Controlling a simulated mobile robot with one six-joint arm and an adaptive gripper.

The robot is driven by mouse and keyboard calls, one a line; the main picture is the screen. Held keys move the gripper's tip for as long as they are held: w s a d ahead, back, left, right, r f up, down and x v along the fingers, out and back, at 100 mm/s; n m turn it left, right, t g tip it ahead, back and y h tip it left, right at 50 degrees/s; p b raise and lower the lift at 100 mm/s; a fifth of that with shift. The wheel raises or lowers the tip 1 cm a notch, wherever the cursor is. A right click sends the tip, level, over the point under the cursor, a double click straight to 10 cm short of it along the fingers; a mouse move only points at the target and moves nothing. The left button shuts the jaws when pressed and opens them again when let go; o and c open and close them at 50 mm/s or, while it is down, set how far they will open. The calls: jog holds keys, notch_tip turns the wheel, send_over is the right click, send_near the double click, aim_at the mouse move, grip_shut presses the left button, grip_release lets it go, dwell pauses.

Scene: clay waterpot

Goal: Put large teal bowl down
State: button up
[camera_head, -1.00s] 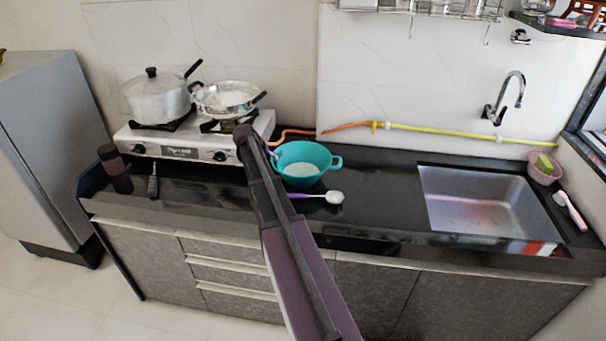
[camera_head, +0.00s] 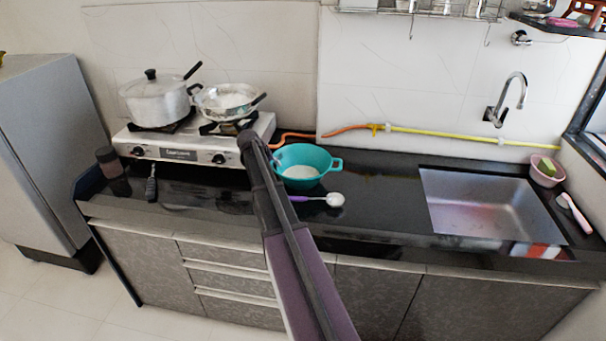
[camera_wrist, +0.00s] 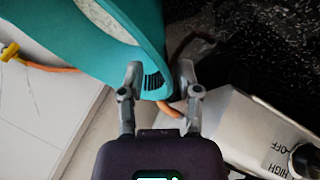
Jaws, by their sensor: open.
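The large teal bowl (camera_head: 318,180) stands on the dark counter, right of the stove, with something white inside it. A handle sticks out on its right side. My gripper (camera_wrist: 159,74) is open at the bowl's left side; in the head view my arm hides most of it. In the wrist view the teal bowl (camera_wrist: 152,30) fills the upper left, and a teal part with dark stripes lies between the two fingers. I cannot tell whether either finger touches it.
A purple-handled spoon (camera_head: 333,199) lies in front of the bowl. The stove (camera_head: 190,150) with a lidded pot (camera_head: 155,102) and a pan (camera_head: 226,98) is at the left. An orange-yellow hose (camera_head: 440,132) runs behind. Counter is clear between bowl and sink (camera_head: 490,208).

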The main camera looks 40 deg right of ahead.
jog(key=shift+b+x, duration=1.45)
jog(key=shift+x, duration=0.6)
jog(key=shift+w, duration=0.1)
grip_shut()
